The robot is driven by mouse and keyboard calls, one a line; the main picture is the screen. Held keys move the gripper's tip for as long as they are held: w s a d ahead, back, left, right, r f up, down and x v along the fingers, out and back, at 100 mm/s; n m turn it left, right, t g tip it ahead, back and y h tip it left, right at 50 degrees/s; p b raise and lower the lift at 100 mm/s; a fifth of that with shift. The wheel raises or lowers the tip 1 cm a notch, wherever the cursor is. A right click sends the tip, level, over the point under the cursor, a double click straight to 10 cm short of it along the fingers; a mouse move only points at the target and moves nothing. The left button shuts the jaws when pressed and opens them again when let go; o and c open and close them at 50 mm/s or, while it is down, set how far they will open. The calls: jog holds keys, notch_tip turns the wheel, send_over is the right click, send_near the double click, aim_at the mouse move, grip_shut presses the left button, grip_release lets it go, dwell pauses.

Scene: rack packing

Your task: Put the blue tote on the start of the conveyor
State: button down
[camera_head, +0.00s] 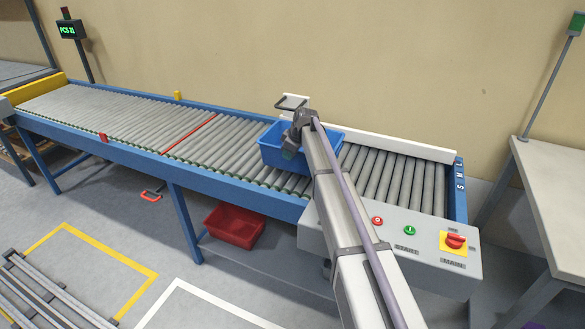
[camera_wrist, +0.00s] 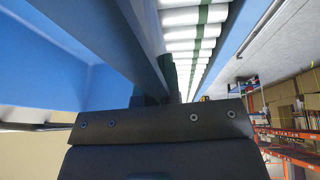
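The blue tote (camera_head: 273,156) is at the conveyor's right-hand stretch, left of the control box, and looks level. I cannot tell if its base touches the rollers. My gripper (camera_head: 293,143) is at the tote's near side, pointing down, and hides part of it. In the wrist view the tote's blue wall (camera_wrist: 85,85) fills the left, and its rim runs into the dark gripper (camera_wrist: 160,100). The gripper appears shut on this rim; the fingertips are mostly hidden. The roller conveyor (camera_head: 125,112) runs from far left to the right end by the control box.
The control box (camera_head: 390,240) has red and green buttons and a main switch. A white guide rail (camera_head: 400,143) lines the back edge. A red line (camera_head: 190,135) crosses the rollers. The rollers left of the tote are clear.

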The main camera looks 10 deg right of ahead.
notch_tip(320, 180, down, 4)
jog(key=b, duration=0.2)
jog(key=shift+r+b, duration=0.15)
jog(key=shift+b, duration=0.15)
jog(key=shift+r+p, duration=0.3)
jog(key=shift+r, duration=0.05)
jog(key=shift+f, duration=0.3)
jog(key=c, duration=1.3)
grip_release()
jog(key=shift+r, duration=0.1)
